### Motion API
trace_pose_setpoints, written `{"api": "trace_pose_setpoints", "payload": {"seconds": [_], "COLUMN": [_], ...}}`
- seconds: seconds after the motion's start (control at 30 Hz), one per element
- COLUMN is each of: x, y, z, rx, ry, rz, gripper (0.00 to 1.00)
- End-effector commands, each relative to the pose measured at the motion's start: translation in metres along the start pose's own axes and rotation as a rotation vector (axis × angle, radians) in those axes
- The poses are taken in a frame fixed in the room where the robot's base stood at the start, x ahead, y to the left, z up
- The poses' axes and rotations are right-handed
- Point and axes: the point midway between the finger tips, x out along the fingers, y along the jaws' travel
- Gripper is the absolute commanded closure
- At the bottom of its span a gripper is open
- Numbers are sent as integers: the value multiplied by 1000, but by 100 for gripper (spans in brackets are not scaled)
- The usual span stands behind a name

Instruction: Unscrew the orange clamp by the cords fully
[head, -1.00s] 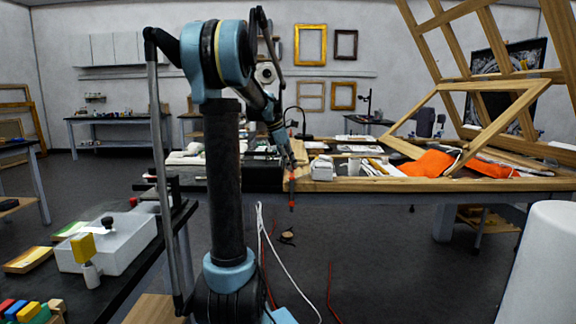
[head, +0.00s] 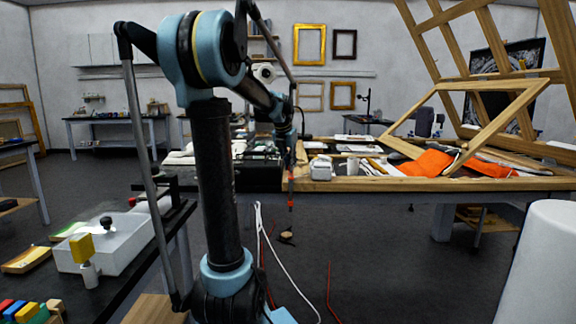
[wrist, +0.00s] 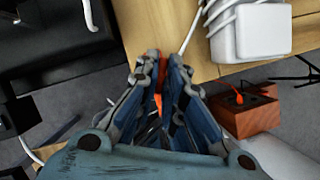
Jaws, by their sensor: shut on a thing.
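The orange clamp (head: 291,187) sits on the front edge of the wooden table, with its dark screw hanging below the edge to a small red end. White cords (head: 260,222) hang from the table just left of it. My gripper (wrist: 162,62) is shut on the orange clamp, and a strip of the clamp (wrist: 158,88) shows between the fingers in the wrist view. The fingers hide most of the clamp there. In the head view my arm comes down to the clamp from above, and the fingers are too small to make out.
A white device (head: 321,168) stands on the table right of the clamp; it also shows wrapped in cord in the wrist view (wrist: 262,30). Orange cloth (head: 428,162) and wooden frames lie further right. A black tray-like object (head: 258,176) lies left. The floor below is mostly open.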

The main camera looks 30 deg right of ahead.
Motion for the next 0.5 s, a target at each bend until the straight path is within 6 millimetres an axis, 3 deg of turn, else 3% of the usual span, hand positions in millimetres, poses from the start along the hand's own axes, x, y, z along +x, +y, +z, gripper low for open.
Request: {"api": "trace_pose_setpoints", "payload": {"seconds": [0.5], "x": [0], "y": [3], "z": [2], "rx": [-71], "ry": [-3], "rz": [36], "gripper": [100]}}
